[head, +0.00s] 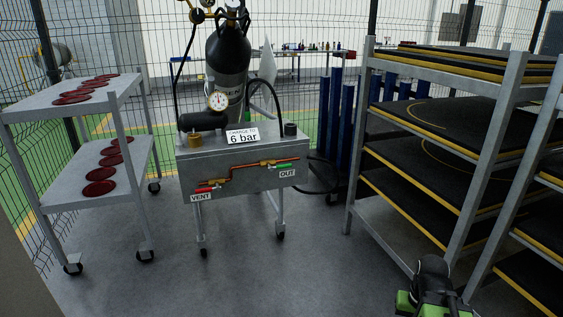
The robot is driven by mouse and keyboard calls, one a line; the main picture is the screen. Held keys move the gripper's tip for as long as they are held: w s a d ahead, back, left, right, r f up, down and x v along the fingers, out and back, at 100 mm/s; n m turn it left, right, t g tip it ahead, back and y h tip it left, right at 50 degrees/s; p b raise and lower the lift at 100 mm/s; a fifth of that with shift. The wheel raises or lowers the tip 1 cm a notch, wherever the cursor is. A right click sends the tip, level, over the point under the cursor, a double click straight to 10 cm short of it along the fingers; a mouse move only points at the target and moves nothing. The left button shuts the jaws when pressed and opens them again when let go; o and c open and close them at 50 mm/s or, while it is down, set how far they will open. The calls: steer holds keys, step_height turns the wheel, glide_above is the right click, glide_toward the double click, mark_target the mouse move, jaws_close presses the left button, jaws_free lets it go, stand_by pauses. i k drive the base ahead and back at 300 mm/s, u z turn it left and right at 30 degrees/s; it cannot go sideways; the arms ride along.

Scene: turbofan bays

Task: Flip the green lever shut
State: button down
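The green lever (288,168) is on the front of a grey metal cart (245,180), at the right end of a copper pipe (250,166) and just above the "OUT" label (287,174). It lies roughly in line with the pipe. A red lever (205,188) is at the pipe's lower left end, above the "VENT" label (201,197). The black and green end of my arm, with my gripper (432,290), shows at the bottom right, well apart from the cart. Its fingers cannot be made out.
A black gas cylinder (228,55) and a gauge (218,101) rise above the cart. A shelf trolley (65,110) with red discs stands left. A tall rack (365,150) with black, yellow-edged panels stands right. The floor before the cart is clear.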

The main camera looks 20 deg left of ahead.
mark_target(284, 166)
steer(key=u, duration=0.1)
steer(key=i, duration=1.2)
steer(key=u, duration=0.4)
steer(key=k, duration=0.2)
steer(key=u, duration=2.5)
steer(key=k, duration=0.55)
steer(key=z, duration=0.35)
steer(key=i, duration=1.55)
steer(key=u, duration=0.25)
